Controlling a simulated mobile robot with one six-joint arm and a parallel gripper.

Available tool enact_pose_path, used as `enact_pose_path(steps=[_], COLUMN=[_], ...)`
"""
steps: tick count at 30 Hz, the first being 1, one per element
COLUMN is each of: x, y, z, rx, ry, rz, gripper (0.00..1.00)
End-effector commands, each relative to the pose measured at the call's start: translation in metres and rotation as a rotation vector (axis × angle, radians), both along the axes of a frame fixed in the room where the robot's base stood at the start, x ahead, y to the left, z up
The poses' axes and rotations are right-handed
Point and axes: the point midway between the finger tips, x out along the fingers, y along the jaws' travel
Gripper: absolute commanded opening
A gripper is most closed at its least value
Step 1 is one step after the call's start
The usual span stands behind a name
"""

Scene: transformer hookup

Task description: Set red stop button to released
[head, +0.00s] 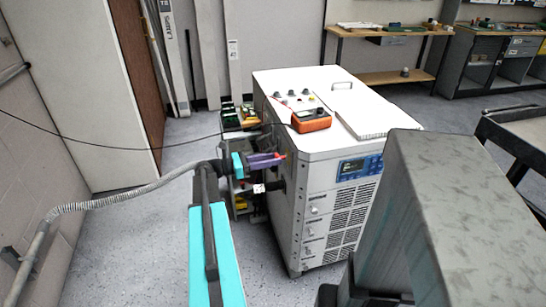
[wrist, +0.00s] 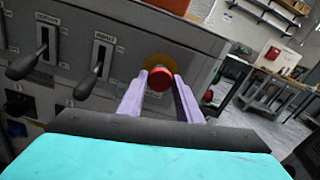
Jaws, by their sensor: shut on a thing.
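The red stop button (wrist: 160,79) is a round red knob on a yellow backing, on the grey cabinet's side panel. It is in the middle of the wrist view. My gripper (wrist: 161,82) has a pale purple finger on each side of the knob, shut on it. In the head view my gripper (head: 281,157) is against the left side of the white cabinet (head: 312,200), with a bit of red at its tips. Whether the button is pressed in or out cannot be told.
Two black lever handles (wrist: 37,62) (wrist: 92,75) stick out of the panel left of my gripper. An orange meter (head: 311,121) sits on the cabinet top. A hose (head: 130,192) runs along the left side. Open floor (head: 150,240) lies at the left.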

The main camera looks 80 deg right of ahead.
Motion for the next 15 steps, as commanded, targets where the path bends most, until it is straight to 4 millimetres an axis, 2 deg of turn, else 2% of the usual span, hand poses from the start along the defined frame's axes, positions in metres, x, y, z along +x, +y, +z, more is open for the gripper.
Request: enact_pose_path(steps=[11, 12, 15], x=[0.0062, 0.0063, 0.0058], y=[0.001, 0.0011, 0.0011], z=[-0.0006, -0.0006, -0.0006], rx=[0.0, 0.001, 0.0], ry=[-0.001, -0.001, -0.001], rz=[0.006, 0.007, 0.006], gripper=[0.0, 0.36, 0.51])
